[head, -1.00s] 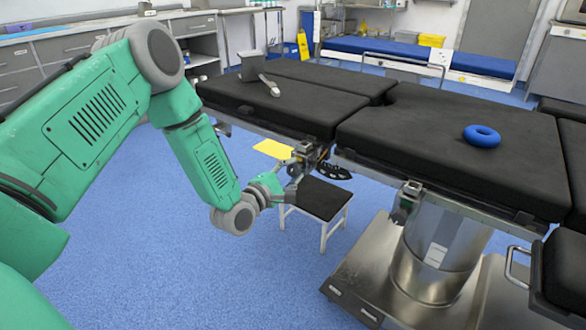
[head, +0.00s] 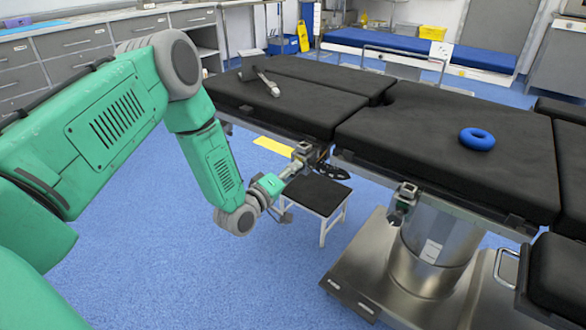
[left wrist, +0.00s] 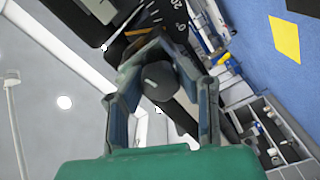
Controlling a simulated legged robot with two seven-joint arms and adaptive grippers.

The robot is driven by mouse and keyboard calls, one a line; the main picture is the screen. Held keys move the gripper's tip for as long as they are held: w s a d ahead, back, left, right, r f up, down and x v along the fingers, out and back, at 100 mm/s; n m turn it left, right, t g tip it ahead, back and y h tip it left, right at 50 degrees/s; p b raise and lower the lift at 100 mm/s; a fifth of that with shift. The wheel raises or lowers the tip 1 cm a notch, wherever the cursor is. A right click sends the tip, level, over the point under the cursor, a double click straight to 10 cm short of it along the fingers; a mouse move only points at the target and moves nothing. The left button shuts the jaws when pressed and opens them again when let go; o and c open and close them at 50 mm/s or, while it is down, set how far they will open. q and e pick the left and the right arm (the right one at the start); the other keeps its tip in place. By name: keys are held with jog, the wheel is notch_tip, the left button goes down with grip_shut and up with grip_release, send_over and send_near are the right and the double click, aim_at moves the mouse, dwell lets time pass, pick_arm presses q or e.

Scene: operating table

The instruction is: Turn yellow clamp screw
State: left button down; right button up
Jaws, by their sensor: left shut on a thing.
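My left gripper (head: 287,173) is at a clamp (head: 303,151) on the near side rail of the operating table (head: 290,107). In the left wrist view the fingers of my left gripper (left wrist: 160,55) close around the dark round end of a screw knob (left wrist: 160,77). The knob looks grey-black, not yellow, and the fingers hide part of it. A second clamp (head: 405,199) sits further right on the rail, apart from my gripper. My right gripper is not in view.
A small black-topped stool (head: 318,194) stands below the clamp. A yellow square (head: 273,145) lies on the blue floor. The metal table base (head: 430,265) stands at lower right.

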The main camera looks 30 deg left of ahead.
pick_arm(q)
jog(key=m, duration=0.2)
jog(key=m+p, duration=0.1)
jog(key=m, duration=0.2)
jog(key=m+p, duration=0.1)
jog(key=m, duration=0.1)
jog(key=shift+s+f, duration=0.25)
jog(key=shift+f, duration=0.05)
jog(key=m+p, duration=0.1)
jog(key=m, duration=0.3)
jog(key=shift+p, duration=0.3)
jog(key=m+p, duration=0.1)
jog(key=m, duration=0.2)
jog(key=shift+m, duration=0.3)
jog(key=m+p, duration=0.1)
jog(key=m, duration=0.4)
jog(key=shift+f+m, duration=0.1)
jog(key=shift+m, duration=2.4)
jog(key=c, duration=1.2)
grip_release()
jog(key=shift+o, duration=0.2)
jog(key=shift+w, duration=0.1)
jog(key=shift+r, duration=0.2)
